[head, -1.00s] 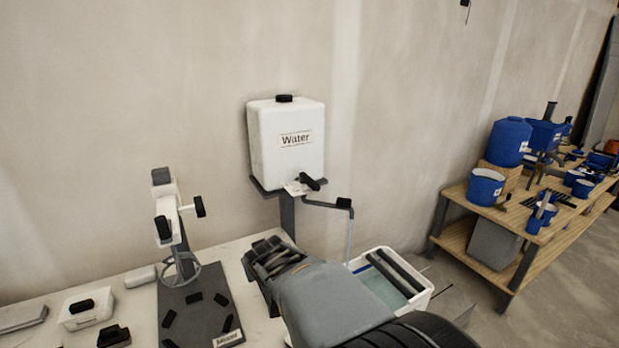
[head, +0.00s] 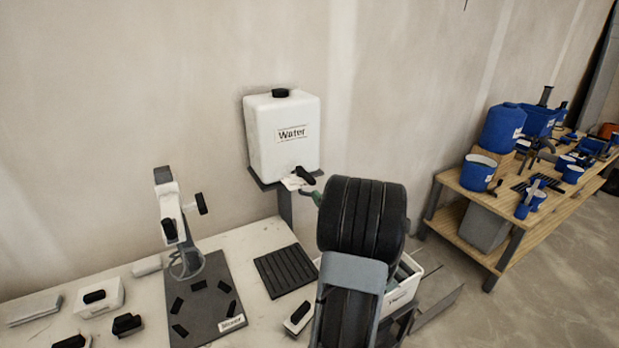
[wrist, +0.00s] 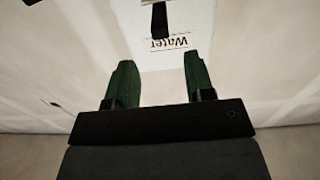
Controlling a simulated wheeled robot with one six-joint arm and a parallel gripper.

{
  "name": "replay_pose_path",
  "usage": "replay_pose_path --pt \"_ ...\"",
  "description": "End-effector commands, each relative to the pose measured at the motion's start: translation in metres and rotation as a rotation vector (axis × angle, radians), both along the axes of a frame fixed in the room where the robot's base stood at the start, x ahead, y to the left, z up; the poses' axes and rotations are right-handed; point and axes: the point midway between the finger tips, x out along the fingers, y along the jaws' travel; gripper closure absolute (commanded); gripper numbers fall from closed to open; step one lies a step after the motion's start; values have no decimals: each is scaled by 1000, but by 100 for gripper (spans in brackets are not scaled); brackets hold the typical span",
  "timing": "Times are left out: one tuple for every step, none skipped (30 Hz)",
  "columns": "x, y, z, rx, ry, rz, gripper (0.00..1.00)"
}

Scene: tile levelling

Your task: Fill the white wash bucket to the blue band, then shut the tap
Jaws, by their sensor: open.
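The white water tank (head: 283,135), labelled "Water", stands on a raised stand by the wall. Its black tap handle (head: 305,175) is low at the front. In the wrist view, the tank's label (wrist: 169,42) appears upside down, and a dark bar that looks like the tap handle (wrist: 159,20) hangs beside it. My gripper (wrist: 158,64) is open, its green fingers apart and empty, facing the tank. In the head view one green fingertip shows just below the tap handle. The white wash bucket (head: 403,296) is mostly hidden behind my arm; its water level, blue band and the spout are hidden.
White and black boxes sit at front left. A wooden shelf (head: 455,179) with blue buckets stands right.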

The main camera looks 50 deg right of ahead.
Motion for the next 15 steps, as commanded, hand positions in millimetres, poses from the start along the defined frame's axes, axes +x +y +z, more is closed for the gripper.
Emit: replay_pose_path --pt "11 -3 2 1 1 3 51" --pt "16 -5 2 0 1 3 51" --pt "24 -7 2 0 1 4 51" --pt "30 -9 2 0 1 2 51" --pt "35 -12 2 1 2 2 51" --pt "42 -14 2 -1 1 3 51" --pt "47 -16 2 0 1 2 51" --pt "52 -17 2 0 1 1 51" --pt "59 -20 2 1 2 1 51" --pt "63 -21 2 0 2 1 51" --pt "67 -23 2 0 1 0 51" --pt "73 -25 1 0 1 0 51" --pt "76 -26 1 0 1 1 51" --pt "79 -27 2 -1 1 0 51" --pt "83 -29 1 0 2 0 51"
